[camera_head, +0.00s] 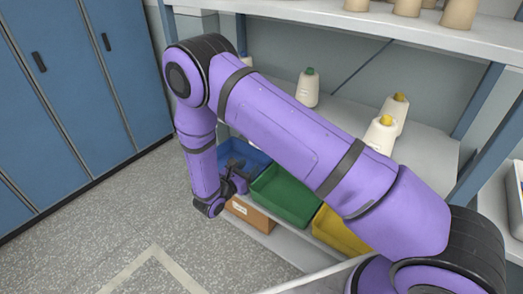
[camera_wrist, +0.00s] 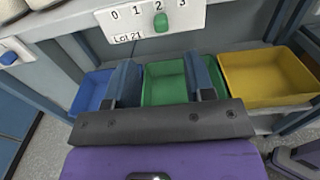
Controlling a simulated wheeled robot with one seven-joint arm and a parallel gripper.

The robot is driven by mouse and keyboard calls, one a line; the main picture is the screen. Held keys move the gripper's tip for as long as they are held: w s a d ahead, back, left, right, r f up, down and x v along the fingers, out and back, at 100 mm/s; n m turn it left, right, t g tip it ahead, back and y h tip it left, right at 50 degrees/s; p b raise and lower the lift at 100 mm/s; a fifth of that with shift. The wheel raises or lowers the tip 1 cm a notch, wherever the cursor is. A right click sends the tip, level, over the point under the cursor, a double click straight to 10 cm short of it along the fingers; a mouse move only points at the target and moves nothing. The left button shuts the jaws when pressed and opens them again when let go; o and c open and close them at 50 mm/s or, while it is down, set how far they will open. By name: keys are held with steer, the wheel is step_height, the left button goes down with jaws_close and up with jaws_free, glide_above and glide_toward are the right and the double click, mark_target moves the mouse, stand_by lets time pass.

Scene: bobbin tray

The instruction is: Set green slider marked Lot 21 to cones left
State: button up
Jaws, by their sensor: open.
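A white plate (camera_wrist: 186,13) marked 0, 1, 2, 3 and labelled Lot 21 is fixed to the shelf edge in the wrist view. Its green slider (camera_wrist: 160,22) sits below the 2. My gripper (camera_wrist: 162,75) is open and empty, its two dark fingers apart, below the plate and in front of the green bin (camera_wrist: 166,82). In the head view my gripper (camera_head: 236,174) is low beside the bins, and the plate is hidden behind my arm.
A blue bin (camera_head: 246,156) and a yellow bin (camera_head: 338,233) flank the green one on the lower shelf. A cardboard box (camera_head: 252,212) sits below. Tan cones (camera_head: 459,13) stand on the top shelf. The floor before the lockers is clear.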

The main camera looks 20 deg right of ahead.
steer(key=x, duration=1)
steer(key=shift+w+d, duration=0.2)
steer(key=shift+d, duration=0.05)
jaws_close()
